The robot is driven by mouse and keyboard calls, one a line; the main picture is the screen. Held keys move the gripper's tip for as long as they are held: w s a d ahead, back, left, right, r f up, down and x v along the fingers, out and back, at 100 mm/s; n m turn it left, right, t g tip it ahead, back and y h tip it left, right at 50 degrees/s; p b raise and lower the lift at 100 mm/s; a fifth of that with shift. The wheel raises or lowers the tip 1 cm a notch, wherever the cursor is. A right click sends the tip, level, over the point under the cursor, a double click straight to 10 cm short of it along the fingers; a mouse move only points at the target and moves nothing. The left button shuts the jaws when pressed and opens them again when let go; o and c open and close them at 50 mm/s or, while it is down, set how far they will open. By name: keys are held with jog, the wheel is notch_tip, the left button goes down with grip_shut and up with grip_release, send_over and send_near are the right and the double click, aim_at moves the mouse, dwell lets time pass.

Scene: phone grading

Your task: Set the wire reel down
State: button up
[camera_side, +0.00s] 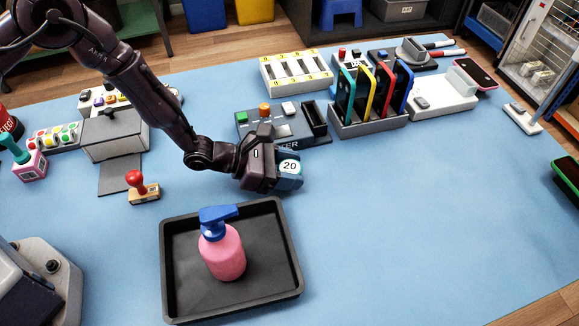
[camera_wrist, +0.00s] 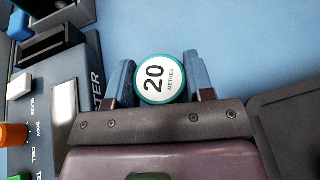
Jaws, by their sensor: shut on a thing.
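The wire reel (camera_side: 289,167) has a round white label reading "20", with "METRES" below it in the wrist view (camera_wrist: 157,82), and a teal rim. My gripper (camera_side: 284,174) is shut on it, with one blue-grey finger on each side of the reel in the wrist view (camera_wrist: 159,84). The reel is above the blue mat (camera_side: 400,220), behind the right back corner of the black tray. I cannot tell how much gap there is beneath it.
The black tray (camera_side: 290,276) holds a pink pump bottle (camera_side: 222,254) in front of my gripper. A dark tester box (camera_side: 292,125) stands close behind, with a phone rack (camera_side: 368,126) to its right. A red-handled stamp (camera_side: 142,190) is left.

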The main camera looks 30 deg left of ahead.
jog(key=shift+f, duration=0.15)
jog(key=o, duration=0.9)
